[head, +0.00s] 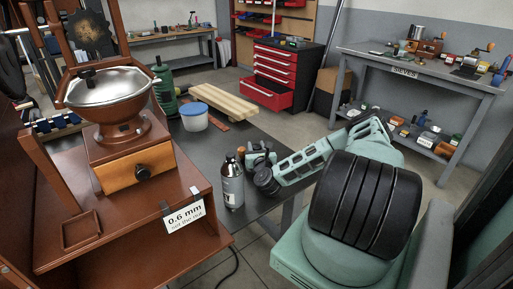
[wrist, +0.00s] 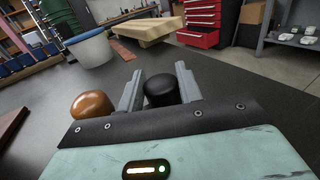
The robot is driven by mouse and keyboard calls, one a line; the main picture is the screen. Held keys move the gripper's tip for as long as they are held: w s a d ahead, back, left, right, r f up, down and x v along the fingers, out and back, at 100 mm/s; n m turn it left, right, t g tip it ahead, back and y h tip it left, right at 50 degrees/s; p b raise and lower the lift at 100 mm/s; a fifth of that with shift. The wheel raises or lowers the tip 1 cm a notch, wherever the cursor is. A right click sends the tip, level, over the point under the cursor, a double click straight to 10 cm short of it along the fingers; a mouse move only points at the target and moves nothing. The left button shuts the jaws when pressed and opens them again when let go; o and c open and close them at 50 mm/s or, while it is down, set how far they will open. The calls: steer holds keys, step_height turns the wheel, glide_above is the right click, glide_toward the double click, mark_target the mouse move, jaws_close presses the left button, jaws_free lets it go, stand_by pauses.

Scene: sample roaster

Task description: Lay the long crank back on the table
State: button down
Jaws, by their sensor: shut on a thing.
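My gripper (head: 258,160) is low over the dark table (head: 212,180). In the wrist view, its jaws (wrist: 160,88) are shut on a black rounded knob (wrist: 161,91), which I take as the grip of the long crank. The rest of the crank is hidden, and I cannot tell whether it touches the table. A brown wooden knob (wrist: 92,104) shows left of the jaws; it also shows in the head view (head: 240,151). I cannot tell whether it belongs to the same crank.
A grinder with a metal bowl (head: 110,87) and wooden drawer (head: 136,170) stands at left. A dark bottle (head: 231,183) stands close to my gripper. A white-blue tub (head: 194,117), a green bottle (head: 164,86) and a pale wooden block (head: 225,102) are farther back.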

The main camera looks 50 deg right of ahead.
steer(key=c, duration=0.9)
jaws_free()
steer(key=shift+c, duration=0.2)
steer(key=v, duration=1.2)
steer(key=shift+b, duration=0.3)
steer(key=shift+r, duration=0.15)
